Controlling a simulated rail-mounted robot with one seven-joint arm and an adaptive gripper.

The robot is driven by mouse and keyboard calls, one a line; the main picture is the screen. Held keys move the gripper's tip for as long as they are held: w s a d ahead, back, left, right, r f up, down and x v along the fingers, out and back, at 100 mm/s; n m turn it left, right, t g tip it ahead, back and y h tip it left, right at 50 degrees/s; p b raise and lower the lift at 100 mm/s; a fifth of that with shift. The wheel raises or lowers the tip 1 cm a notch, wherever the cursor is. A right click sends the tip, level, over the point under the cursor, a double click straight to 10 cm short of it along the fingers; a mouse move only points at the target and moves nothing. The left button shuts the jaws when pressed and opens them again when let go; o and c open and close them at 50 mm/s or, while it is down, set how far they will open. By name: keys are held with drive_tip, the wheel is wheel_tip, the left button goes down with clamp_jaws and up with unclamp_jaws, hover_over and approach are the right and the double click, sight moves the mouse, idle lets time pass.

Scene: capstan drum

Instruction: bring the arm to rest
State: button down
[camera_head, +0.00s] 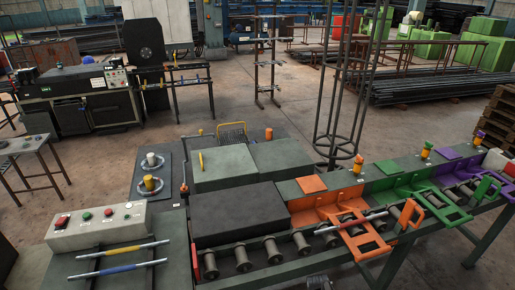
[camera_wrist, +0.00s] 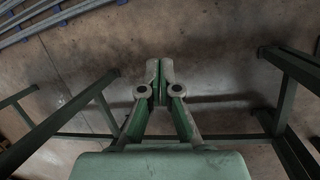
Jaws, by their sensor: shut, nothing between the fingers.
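My gripper (camera_wrist: 159,72) shows in the wrist view with its two fingers together, shut and empty. It points down over bare concrete floor (camera_wrist: 215,75), apart from the dark green frame bars (camera_wrist: 85,105) on either side. I cannot make out my gripper in the head view. There the bench holds a dark grey block cover (camera_head: 238,214), a roller row (camera_head: 272,250), and orange (camera_head: 325,205), green (camera_head: 395,185) and purple (camera_head: 455,167) stations. A silver-and-red rod (camera_head: 362,219) lies across the orange station.
A tall wire cage (camera_head: 343,90) rises behind the bench. Open floor (camera_head: 440,125) lies behind at the right.

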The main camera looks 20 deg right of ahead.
drive_tip(key=s+a+f+n+g+y+b, duration=0.1)
drive_tip(key=s+a+f, duration=0.4)
drive_tip(key=a, duration=0.5)
drive_tip(key=s+a+f+n+g+b, duration=0.1)
drive_tip(key=s+a+f+g+b, duration=0.1)
drive_tip(key=s+a+f, duration=0.4)
drive_tip(key=a+b, duration=0.1)
drive_tip(key=a, duration=0.3)
drive_tip(key=shift+s+f+n+g+y, duration=0.2)
drive_tip(key=shift+n+g+y, duration=0.1)
drive_tip(key=shift+y, duration=0.1)
